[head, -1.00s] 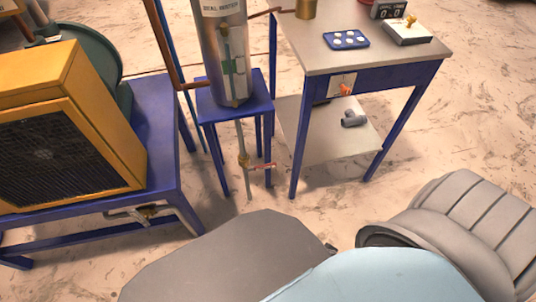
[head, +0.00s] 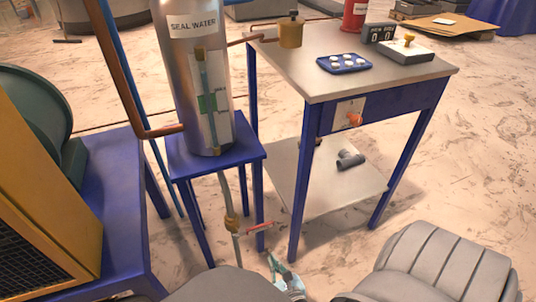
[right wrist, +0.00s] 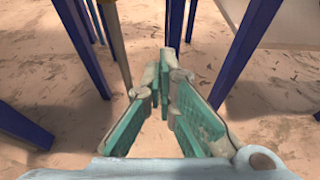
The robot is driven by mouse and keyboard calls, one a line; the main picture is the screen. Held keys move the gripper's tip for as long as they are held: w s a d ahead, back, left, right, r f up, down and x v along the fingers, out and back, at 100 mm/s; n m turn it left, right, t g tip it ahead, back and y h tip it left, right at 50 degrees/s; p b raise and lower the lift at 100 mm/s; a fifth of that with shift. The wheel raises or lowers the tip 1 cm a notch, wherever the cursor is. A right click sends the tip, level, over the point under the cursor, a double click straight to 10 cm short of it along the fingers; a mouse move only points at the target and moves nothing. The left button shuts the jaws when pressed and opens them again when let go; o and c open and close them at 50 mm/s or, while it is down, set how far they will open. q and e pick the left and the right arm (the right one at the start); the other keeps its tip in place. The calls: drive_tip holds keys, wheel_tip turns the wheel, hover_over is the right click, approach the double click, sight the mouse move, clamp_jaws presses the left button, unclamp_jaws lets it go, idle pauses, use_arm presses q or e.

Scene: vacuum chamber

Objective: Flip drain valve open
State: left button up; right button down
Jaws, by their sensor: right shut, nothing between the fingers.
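The drain valve (head: 232,223) is a brass fitting on a thin vertical pipe under the steel seal water tank (head: 195,90). Its red lever (head: 258,228) sticks out to the right, roughly level. My right gripper (head: 273,262) is just below and right of the lever's tip in the head view, apart from it. It is shut and empty; its green-padded fingers (right wrist: 166,65) fill the middle of the right wrist view. A tan pipe (right wrist: 118,45) stands left of the fingers there; the lever cannot be made out. My left gripper is not in view.
The tank stands on a blue stand (head: 240,155) whose legs flank the pipe. A metal-topped blue table (head: 310,75) stands to the right, with a lower shelf (head: 315,195). A yellow machine (head: 40,215) is at the left. Bare floor lies between the legs.

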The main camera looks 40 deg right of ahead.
sight(254, 229)
drive_tip(key=b+x, duration=0.3)
drive_tip(key=x, duration=0.6)
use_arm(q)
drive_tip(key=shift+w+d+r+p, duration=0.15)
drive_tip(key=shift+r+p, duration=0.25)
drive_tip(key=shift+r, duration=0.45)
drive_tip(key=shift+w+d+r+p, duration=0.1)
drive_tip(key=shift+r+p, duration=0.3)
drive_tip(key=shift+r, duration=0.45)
use_arm(e)
drive_tip(key=shift+s+a+r, duration=0.1)
drive_tip(key=shift+r, duration=1.9)
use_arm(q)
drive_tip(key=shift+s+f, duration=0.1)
